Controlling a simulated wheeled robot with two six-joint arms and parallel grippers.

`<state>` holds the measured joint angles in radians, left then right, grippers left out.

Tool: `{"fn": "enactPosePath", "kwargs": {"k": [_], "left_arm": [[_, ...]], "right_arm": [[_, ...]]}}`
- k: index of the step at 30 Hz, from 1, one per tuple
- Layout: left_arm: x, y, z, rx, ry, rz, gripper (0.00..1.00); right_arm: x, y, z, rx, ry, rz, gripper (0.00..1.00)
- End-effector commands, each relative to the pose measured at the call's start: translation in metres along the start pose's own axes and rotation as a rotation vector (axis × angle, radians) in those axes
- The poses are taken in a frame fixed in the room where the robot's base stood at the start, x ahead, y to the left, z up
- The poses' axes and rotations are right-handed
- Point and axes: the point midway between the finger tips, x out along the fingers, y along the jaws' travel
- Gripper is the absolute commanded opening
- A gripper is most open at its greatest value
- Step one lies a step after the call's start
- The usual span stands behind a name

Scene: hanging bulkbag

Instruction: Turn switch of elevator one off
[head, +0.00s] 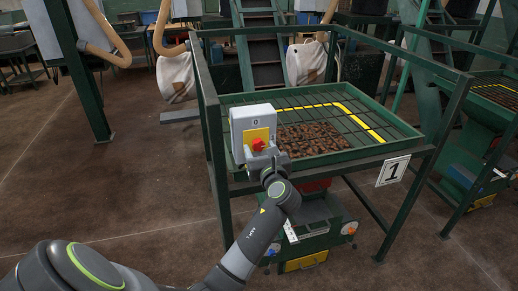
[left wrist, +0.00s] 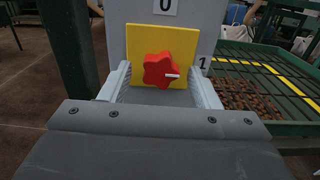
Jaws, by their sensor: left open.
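The switch of elevator one is a red star-shaped knob (head: 258,145) on a yellow plate (head: 251,134) on a grey box (head: 243,115) at the frame's front left corner. In the left wrist view the knob (left wrist: 171,70) has a white mark pointing right, towards the label 1 (left wrist: 204,63). The label 0 (left wrist: 165,6) is above the plate. My left gripper (left wrist: 161,77) is open, with one finger on each side of the knob and gaps between. In the head view the left gripper (head: 265,158) is right in front of the box. My right gripper is not in view.
A green metal frame (head: 212,135) holds a grated tray (head: 405,138) with brown lumps behind the switch box. A sign reading 1 (head: 393,171) hangs on its front. White bulk bags (head: 177,78) hang behind. The floor at left is clear.

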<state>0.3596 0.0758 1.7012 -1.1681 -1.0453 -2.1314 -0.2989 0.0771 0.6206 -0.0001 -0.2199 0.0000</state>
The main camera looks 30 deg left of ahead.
Motion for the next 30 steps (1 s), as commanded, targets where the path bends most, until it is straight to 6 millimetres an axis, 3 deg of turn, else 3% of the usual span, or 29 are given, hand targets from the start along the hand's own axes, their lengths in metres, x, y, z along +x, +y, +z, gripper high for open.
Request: {"fn": "enactPosePath", "kwargs": {"k": [4,14,23,30], "left_arm": [[0.0,-0.0001,0.0003,0.0,0.0,0.0,0.55],[0.0001,0.0,0.0002,0.0,0.0,0.0,0.12],[0.0002,-0.0001,0.0002,-0.035,0.0,0.0,0.12],[0.0001,-0.0004,0.0001,-0.169,0.0,-0.001,0.12]], "right_arm": [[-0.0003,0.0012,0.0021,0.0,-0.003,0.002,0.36],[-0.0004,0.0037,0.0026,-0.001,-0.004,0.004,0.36],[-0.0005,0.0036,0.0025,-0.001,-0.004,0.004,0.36],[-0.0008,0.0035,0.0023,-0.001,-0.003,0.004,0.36]]}}
